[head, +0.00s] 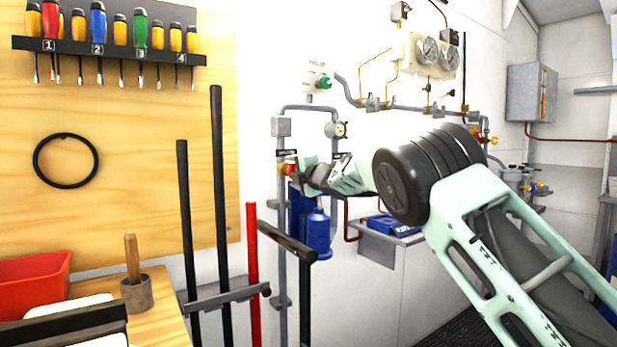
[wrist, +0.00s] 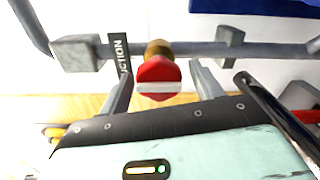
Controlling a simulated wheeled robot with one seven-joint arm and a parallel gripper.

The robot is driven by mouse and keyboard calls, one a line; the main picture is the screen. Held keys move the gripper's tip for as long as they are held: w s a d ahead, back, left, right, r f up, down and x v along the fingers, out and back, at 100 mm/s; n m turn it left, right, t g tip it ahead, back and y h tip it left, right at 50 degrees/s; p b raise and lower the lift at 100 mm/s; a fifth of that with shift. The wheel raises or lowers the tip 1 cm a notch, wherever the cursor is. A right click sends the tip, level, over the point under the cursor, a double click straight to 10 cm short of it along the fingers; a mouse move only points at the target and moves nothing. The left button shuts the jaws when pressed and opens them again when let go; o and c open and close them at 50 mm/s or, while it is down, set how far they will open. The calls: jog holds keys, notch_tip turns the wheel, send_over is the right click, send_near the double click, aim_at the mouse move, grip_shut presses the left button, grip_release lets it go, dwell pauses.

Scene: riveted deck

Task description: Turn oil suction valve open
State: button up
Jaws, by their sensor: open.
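The oil suction valve has a red handle (wrist: 158,82) with a pale stripe across it, on a brass stem (wrist: 159,49) on a grey pipe. In the wrist view it sits between the two fingers of my gripper (wrist: 162,72), which is open, with a visible gap on each side. A dark label (wrist: 121,52) reading "UCTION" stands beside it, partly hidden. In the head view the red valve (head: 291,169) shows small at the left of my gripper (head: 306,178); the fingers are hard to make out there. I cannot tell whether a finger touches the handle.
A blue canister (head: 318,232) hangs below my gripper by the vertical pipe. Dark upright bars and a red bar (head: 252,275) stand at the left. Gauges (head: 427,50) and pipes cover the wall behind. A workbench with a red bin (head: 35,283) is at lower left.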

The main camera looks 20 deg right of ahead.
jog(key=b+v, duration=0.3)
jog(key=v, duration=1.4)
jog(key=shift+w, duration=0.1)
jog(key=s+a+f+m+g+h, duration=0.1)
jog(key=s+a+f+m+g, duration=0.45)
jog(key=s+f, duration=0.4)
jog(key=s+a+f+m+g+h, duration=0.1)
jog(key=s+a+f+m+g, duration=0.4)
jog(key=s+f, duration=0.5)
jog(key=s+a+f+m+g+h, duration=0.1)
jog(key=s+f+m+g, duration=0.1)
jog(key=s, duration=0.6)
jog(key=s+a+f+m+g, duration=0.1)
jog(key=s+a+f+m, duration=0.15)
jog(key=s, duration=0.55)
jog(key=s+d+f+m+g+h, duration=0.1)
jog(key=s+g, duration=0.1)
jog(key=s, duration=0.5)
jog(key=s+d+f+g+h, duration=0.1)
jog(key=s+d+g, duration=0.1)
jog(key=s, duration=0.5)
notch_tip(320, 180, up, 18)
jog(key=p, duration=1.9)
jog(key=shift+w+a+r+p, duration=0.25)
jog(key=shift+w+p, duration=0.1)
jog(key=shift+w, duration=0.1)
jog(key=shift+f, duration=0.1)
